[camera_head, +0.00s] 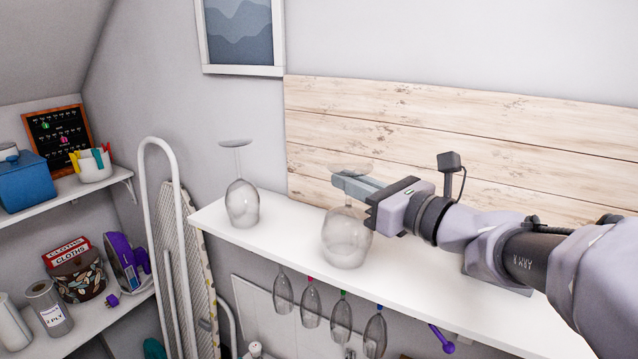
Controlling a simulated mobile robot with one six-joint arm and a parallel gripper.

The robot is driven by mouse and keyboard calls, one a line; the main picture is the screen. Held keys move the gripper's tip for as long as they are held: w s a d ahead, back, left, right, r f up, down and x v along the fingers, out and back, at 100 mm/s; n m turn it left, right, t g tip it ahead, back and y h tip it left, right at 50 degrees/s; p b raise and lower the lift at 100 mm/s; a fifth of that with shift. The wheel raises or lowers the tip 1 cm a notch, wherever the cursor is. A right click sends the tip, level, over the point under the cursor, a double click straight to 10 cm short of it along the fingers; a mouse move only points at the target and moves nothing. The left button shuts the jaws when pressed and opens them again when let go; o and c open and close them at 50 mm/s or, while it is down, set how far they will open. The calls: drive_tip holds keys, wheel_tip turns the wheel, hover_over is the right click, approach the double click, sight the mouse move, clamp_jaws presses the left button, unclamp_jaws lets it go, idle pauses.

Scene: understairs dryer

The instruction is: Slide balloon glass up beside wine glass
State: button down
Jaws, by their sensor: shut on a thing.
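The balloon glass (346,240) stands upside down on the white shelf, its wide bowl low and its foot on top. My gripper (350,184) is shut on the balloon glass at its stem, just below the foot; the fingers partly hide the stem. The wine glass (242,204) also stands upside down, near the left end of the same shelf, with a narrower bowl. A clear gap of bare shelf separates the two glasses.
The white shelf (291,226) has a wooden plank backboard (430,133) behind it. Several glasses (341,318) hang below its front edge. An ironing board (180,240) stands left of the shelf. The shelf between the glasses is free.

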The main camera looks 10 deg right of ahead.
drive_tip(key=shift+w+a, duration=0.3)
drive_tip(key=shift+a, duration=0.1)
drive_tip(key=shift+w+a, duration=0.75)
drive_tip(key=shift+a, duration=0.3)
drive_tip(key=shift+w+a, duration=0.7)
drive_tip(key=shift+a, duration=0.3)
drive_tip(key=shift+w+a+b, duration=0.2)
drive_tip(key=shift+w+a, duration=0.55)
drive_tip(key=shift+a, duration=0.25)
drive_tip(key=shift+w+a+b, duration=0.15)
drive_tip(key=shift+w+a, duration=0.6)
drive_tip(key=shift+a, duration=0.25)
drive_tip(key=shift+w+a, duration=0.6)
drive_tip(key=shift+a, duration=0.2)
drive_tip(key=shift+c, duration=1.3)
unclamp_jaws()
